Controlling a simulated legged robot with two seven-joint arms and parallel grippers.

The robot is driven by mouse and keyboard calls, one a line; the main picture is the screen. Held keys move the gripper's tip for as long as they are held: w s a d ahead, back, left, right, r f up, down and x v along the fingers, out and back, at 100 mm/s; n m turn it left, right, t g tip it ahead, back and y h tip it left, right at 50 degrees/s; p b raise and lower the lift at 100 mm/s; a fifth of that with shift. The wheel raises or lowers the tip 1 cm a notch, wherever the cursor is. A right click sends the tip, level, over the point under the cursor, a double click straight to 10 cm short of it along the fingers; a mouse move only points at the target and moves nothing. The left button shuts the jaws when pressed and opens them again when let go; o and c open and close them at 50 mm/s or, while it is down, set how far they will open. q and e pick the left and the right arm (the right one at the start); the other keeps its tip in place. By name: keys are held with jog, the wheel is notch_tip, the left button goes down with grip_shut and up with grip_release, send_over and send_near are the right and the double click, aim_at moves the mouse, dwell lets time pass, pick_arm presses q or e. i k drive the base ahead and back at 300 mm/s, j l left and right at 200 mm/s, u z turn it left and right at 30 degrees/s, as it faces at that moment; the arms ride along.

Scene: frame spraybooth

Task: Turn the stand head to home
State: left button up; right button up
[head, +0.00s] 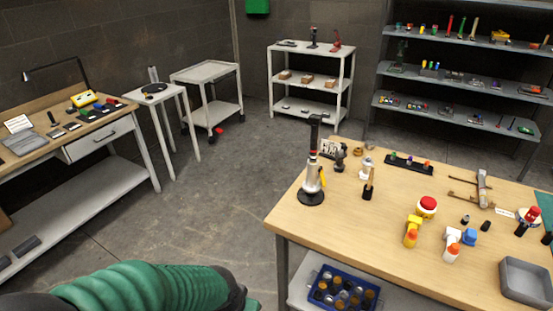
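A black upright piece with a short crosswise top (316,124) rises at the left corner of the wooden worktable. It may be the stand and its head, but I cannot tell for sure. A silver canister-like body (313,177) with a yellow part and a round black base stands in front of its lower part and hides it. A wooden piece with a pale upright (482,188) lies farther right on the same table. Neither of my grippers shows in the head view.
The wooden worktable (350,225) holds bottles, small tools and a grey tray (527,280). A blue crate (343,288) of jars sits below. Open concrete floor (215,190) lies between.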

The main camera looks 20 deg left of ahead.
aim_at(311, 185)
jog(key=i+j+u, duration=0.2)
jog(key=j+u, duration=0.25)
jog(key=i+j+u, duration=0.2)
jog(key=u, duration=0.2)
jog(key=i+j+u, duration=0.2)
jog(key=u, duration=0.25)
jog(key=i+u, duration=0.45)
jog(key=k+j, duration=0.05)
